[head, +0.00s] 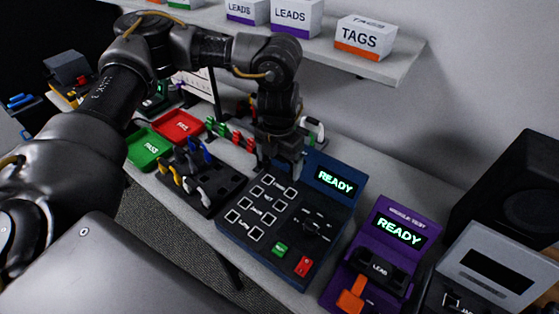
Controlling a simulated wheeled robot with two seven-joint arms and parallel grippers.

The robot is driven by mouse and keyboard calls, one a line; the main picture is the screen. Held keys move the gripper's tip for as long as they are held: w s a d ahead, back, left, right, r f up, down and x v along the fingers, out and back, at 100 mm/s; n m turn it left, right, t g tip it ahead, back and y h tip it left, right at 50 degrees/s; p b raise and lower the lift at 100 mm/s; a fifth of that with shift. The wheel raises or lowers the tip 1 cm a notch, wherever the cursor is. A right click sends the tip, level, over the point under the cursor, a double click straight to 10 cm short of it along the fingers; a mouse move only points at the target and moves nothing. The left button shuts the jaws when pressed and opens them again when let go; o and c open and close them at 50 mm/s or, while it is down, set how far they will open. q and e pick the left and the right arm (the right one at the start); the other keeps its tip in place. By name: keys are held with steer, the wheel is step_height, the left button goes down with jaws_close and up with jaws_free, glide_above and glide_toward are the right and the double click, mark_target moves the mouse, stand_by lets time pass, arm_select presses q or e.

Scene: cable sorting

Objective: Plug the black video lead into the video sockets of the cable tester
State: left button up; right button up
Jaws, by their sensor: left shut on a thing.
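The cable tester (258,240) is a dark blue box with a lit READY screen, several white-framed squares in labelled rows, dark sockets at right, and a green and a red button. My left gripper (285,172) points down at the tester's back left edge, just above its panel. It is shut on a dark thing, which I take for the black video lead; the fingers and arm mostly hide it. I cannot tell whether it touches a socket. My right gripper is not in view.
A black rack (222,192) with several coloured plugs stands left of the tester. Behind it are a green tray (146,158) and a red tray (180,127). A purple tester (345,262) stands close on the right. A shelf (400,66) overhangs the back.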

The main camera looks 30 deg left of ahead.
arm_select(q)
step_height(320, 180, down, 2)
steer(key=shift+f+b, duration=0.1)
steer(key=shift+b, duration=0.6)
steer(key=shift+f+b, duration=0.35)
steer(key=shift+f, duration=0.25)
steer(key=shift+p, duration=0.35)
steer(key=shift+f, duration=0.65)
stand_by(0.9)
steer(key=shift+w+f, duration=0.1)
steer(key=shift+f, duration=0.2)
stand_by(0.6)
steer(key=o, duration=0.8)
steer(key=shift+c, duration=0.2)
